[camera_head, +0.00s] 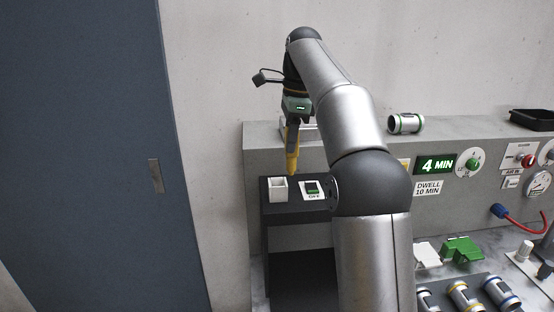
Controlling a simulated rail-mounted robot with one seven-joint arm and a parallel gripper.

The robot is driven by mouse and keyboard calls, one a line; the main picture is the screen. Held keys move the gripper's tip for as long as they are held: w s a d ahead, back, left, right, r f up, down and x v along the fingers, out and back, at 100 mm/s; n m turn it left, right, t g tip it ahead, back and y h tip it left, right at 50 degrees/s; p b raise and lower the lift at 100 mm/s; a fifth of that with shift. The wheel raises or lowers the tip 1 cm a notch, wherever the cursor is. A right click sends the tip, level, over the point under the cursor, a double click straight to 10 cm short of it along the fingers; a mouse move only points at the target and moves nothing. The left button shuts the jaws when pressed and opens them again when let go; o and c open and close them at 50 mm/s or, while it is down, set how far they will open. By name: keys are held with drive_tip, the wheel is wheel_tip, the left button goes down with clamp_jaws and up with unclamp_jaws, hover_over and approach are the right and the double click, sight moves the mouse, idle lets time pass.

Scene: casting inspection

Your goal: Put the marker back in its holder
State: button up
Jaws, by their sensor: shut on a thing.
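My gripper (291,123) points down above the dark stand (300,213) and is shut on the yellow marker (293,158). The marker hangs nearly upright, with its lower end just above or at the stand's top; I cannot tell whether it touches. A small white square open-topped holder (278,194) stands on the stand's left part. The marker's lower end shows up and right of the holder, outside it. My arm hides part of the stand's right side.
A white card with a green patch (312,190) lies right of the holder. A grey ledge (257,148) runs behind. A ringed metal cylinder (405,123) and a black tray (531,120) are on the ledge. Green clamps (462,248) and several cylinders sit at lower right.

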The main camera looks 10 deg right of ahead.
drive_tip(key=w+a+f, duration=0.2)
drive_tip(key=w+f, duration=0.1)
drive_tip(key=f, duration=0.5)
drive_tip(key=shift+w+a+p, duration=0.25)
drive_tip(key=shift+w+p, duration=0.1)
drive_tip(key=shift+p, duration=0.05)
drive_tip(key=shift+f, duration=0.25)
drive_tip(key=o, duration=1)
drive_tip(key=shift+c, duration=0.2)
wheel_tip(320, 180, up, 8)
drive_tip(key=shift+s+d+f, duration=0.15)
drive_tip(key=shift+d+f, duration=0.1)
drive_tip(key=shift+d, duration=0.15)
